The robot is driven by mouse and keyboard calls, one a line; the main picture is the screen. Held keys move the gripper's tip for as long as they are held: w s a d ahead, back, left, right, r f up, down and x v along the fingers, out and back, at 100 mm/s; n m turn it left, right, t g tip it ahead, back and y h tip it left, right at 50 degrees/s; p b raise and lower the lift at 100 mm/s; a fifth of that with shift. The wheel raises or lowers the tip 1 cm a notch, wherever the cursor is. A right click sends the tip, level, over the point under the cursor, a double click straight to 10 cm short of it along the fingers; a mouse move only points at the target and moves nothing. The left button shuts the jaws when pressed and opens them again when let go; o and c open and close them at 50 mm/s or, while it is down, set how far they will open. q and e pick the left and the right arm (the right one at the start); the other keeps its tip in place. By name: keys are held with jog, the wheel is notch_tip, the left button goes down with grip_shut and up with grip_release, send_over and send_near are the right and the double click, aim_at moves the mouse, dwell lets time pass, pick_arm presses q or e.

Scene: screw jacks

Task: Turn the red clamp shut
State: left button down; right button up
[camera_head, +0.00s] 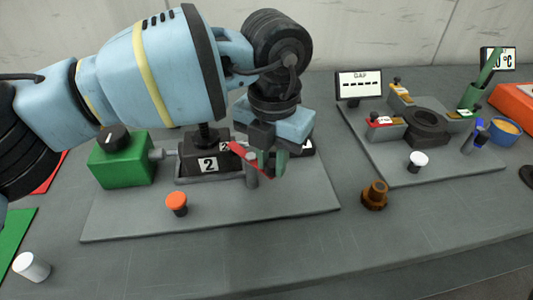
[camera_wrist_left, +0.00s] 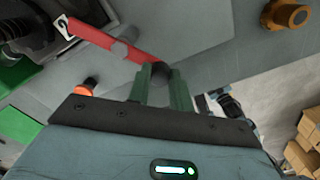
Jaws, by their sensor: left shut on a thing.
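The red clamp (camera_head: 240,149) is a flat red bar by a short grey post (camera_head: 251,176) on the grey base plate. In the left wrist view the red bar (camera_wrist_left: 108,42) runs from the upper left to a dark round knob (camera_wrist_left: 160,73) at its end. My left gripper (camera_head: 273,166) points down at the clamp, its two green fingers shut on that knob; the left wrist view shows the gripper (camera_wrist_left: 158,84) with the knob between the fingertips. My gripper partly hides the clamp in the head view. My right gripper is not in view.
A dark block marked 2 (camera_head: 208,165) stands beside the clamp, with a green box with a black knob (camera_head: 121,163) at its left. An orange button (camera_head: 176,201) is in front. A brown fitting (camera_head: 375,195) and a second plate (camera_head: 390,176) are to the right.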

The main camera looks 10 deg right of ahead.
pick_arm(q)
jog(key=shift+w+d+n+p, duration=0.35)
jog(key=shift+n+p, duration=0.15)
jog(key=shift+n, duration=0.4)
jog(key=c, duration=1.3)
grip_release()
jog(key=shift+o, duration=0.2)
jog(key=shift+r, duration=3.95)
jog(key=shift+r, duration=0.1)
